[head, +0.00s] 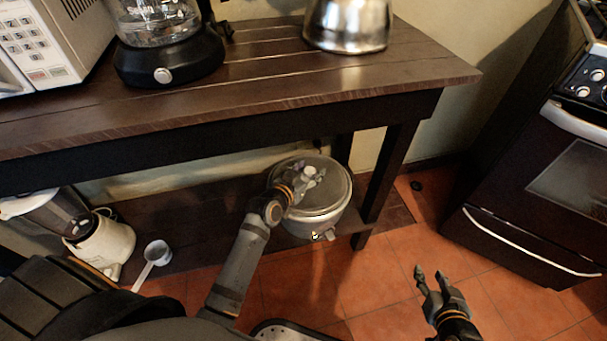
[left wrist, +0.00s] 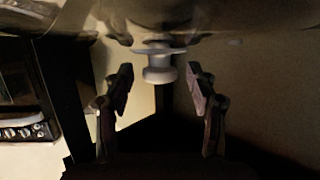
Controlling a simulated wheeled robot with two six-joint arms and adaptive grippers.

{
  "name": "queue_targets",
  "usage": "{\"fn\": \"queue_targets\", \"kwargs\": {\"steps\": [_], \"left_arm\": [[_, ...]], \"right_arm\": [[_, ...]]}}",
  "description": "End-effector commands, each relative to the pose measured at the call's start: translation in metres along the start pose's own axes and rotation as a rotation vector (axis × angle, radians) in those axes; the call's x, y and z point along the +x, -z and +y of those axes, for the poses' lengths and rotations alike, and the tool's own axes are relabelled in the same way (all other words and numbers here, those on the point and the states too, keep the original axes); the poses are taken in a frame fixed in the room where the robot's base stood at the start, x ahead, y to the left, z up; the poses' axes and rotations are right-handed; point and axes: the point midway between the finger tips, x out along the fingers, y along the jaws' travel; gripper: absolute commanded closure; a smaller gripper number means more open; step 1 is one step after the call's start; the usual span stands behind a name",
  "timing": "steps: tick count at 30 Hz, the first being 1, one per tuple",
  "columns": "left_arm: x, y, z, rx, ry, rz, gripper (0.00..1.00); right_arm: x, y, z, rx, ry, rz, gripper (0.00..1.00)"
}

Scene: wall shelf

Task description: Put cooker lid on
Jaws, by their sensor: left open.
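A silver cooker (head: 318,222) stands on the low shelf. Its round lid (head: 336,192) appears to lie on top of it; whether it is fully seated I cannot tell. My left gripper (head: 302,184) is over the lid at its light knob. In the left wrist view the knob (left wrist: 158,68) lies between the two spread fingers of the left gripper (left wrist: 160,82), with a gap on each side. The lid's surface (left wrist: 215,20) fills the top of that view. My right gripper (head: 432,276) is open and empty above the tiled floor.
A table leg (head: 388,165) stands just right of the cooker. A blender (head: 100,240) and a white scoop (head: 157,252) are at the left. An oven (head: 540,190) is at the right.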

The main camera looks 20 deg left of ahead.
Motion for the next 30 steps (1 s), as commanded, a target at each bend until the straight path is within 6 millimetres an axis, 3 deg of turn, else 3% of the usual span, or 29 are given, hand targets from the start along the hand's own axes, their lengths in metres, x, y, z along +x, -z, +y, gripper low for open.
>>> {"fn": "queue_targets", "kwargs": {"steps": [9, 15, 30], "left_arm": [[-0.073, -0.001, 0.0, 0.004, 0.0, -0.002, 0.42], [-0.106, 0.0, 0.0, 0.003, 0.0, 0.001, 0.42], [-0.114, 0.001, 0.0, 0.001, 0.0, 0.003, 0.42]], "right_arm": [[0.0, 0.0, 0.0, 0.0, 0.0, 0.0, 0.6], [0.0, 0.0, 0.0, 0.0, 0.0, 0.0, 0.6], [0.0, 0.0, 0.0, 0.0, 0.0, 0.0, 0.6]]}}
